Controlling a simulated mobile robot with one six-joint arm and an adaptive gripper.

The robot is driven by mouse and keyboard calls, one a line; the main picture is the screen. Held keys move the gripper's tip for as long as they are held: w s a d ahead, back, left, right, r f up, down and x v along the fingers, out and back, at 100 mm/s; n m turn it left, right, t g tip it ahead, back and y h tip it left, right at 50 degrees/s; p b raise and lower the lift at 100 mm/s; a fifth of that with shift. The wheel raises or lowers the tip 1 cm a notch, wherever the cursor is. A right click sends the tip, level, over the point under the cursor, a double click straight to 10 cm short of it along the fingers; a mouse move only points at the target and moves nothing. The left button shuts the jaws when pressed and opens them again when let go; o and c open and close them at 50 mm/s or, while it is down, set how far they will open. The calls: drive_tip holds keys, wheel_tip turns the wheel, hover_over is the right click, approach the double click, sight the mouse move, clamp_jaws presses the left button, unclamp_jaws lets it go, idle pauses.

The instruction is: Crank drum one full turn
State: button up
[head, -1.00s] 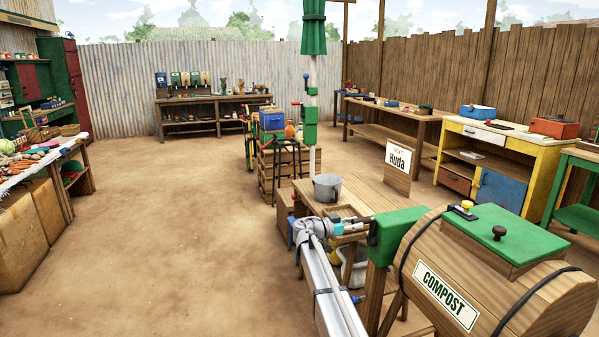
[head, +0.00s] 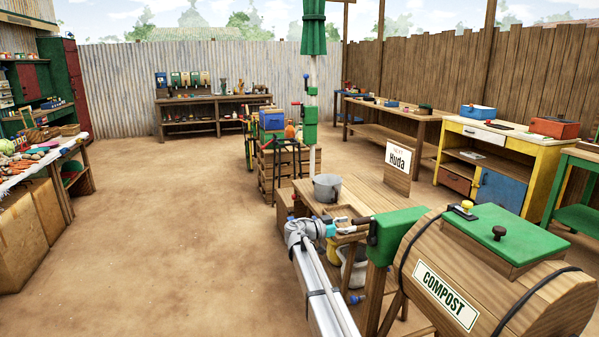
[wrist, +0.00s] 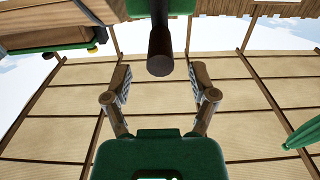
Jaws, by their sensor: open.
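The compost drum (head: 490,290) is a wooden barrel with a green lid (head: 500,228) on top, at the right of the head view. A green block (head: 400,226) stands at its left end, with a dark crank part (head: 373,233) on its left side. My gripper (head: 343,231) is just left of that crank. In the wrist view my gripper (wrist: 160,80) is open, its fingers spread to either side. The dark crank handle (wrist: 160,48) points toward the gap between them, its end near the fingertips. Nothing shows gripped. The drum's lid edge (wrist: 50,43) shows at upper left.
A green post (head: 311,110) rises near the pot. Open dirt floor (head: 170,240) lies to the left. Workbenches line the back and right.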

drive_tip(key=v, duration=0.6)
idle(0.5)
drive_tip(key=shift+a, duration=0.1)
drive_tip(key=s+d+f+n+g+y, duration=0.2)
drive_tip(key=s+d+f+n+y, duration=0.25)
drive_tip(key=s, duration=0.45)
drive_tip(key=s+d+f+n+g+y, duration=0.2)
drive_tip(key=s+d+f+y, duration=0.2)
drive_tip(key=s+d+f, duration=0.35)
drive_tip(key=s+a+f+n+g+y, duration=0.1)
drive_tip(key=s+a+f+n+y, duration=0.15)
drive_tip(key=s, duration=0.45)
drive_tip(key=s+a+f+n+y, duration=0.1)
drive_tip(key=s+f+n+y, duration=0.15)
drive_tip(key=s, duration=0.45)
drive_tip(key=s+a+f+n+g+y, duration=0.1)
drive_tip(key=s+a+f+n+y, duration=0.1)
drive_tip(key=s+n+y, duration=0.3)
wheel_tip(320, 180, up, 22)
drive_tip(key=m+h+p, duration=0.1)
drive_tip(key=m+p, duration=0.1)
drive_tip(key=p, duration=1.9)
drive_tip(key=shift+s+f, duration=0.2)
drive_tip(key=shift+s, duration=0.25)
